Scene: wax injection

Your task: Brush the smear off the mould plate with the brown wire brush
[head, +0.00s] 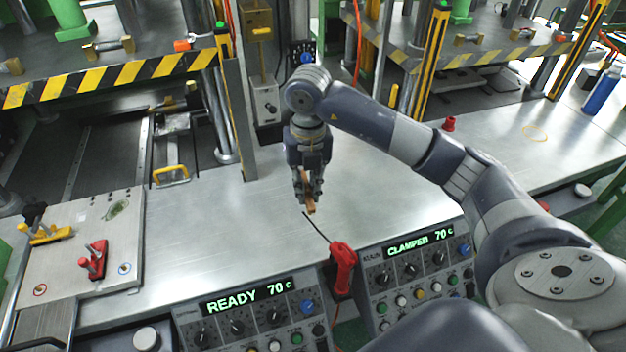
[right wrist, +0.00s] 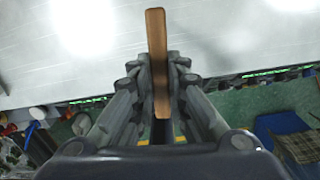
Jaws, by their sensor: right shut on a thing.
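The mould plate (head: 75,262) lies at the left end of the steel table. A greenish smear (head: 117,209) shows near its back edge. My right gripper (head: 308,188) is above the middle of the table, well to the right of the plate. It is shut on the brown wire brush (head: 310,206). The brush's brown bar (right wrist: 157,50) stands out between the fingers in the right wrist view. No bristles can be made out. My left gripper is not in view.
A red toggle clamp (head: 94,259) and a yellow one (head: 46,234) stand on the plate. A red-handled tool (head: 342,262) with a thin black rod is at the table's front edge between two control panels. The table (head: 200,235) between plate and gripper is clear.

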